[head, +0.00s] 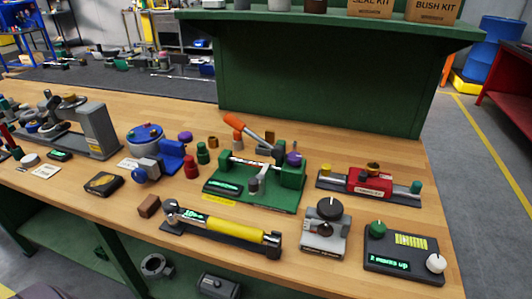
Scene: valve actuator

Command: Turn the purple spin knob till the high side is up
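A purple knob (293,158) sits on the right post of a green fixture (268,196) in the middle of the workbench. The fixture has an orange-handled lever, a silver bar and a small lit display whose text is too small to read. Which side of the knob is high cannot be told at this size. Neither of my grippers is in view, and nothing touches the knob.
A yellow cylinder device (225,228), a grey device with a black knob (325,228) and a black panel (403,252) stand in front. A red device (370,181) is to the right. A green backboard (320,80) rises behind. Small loose parts lie left of the fixture.

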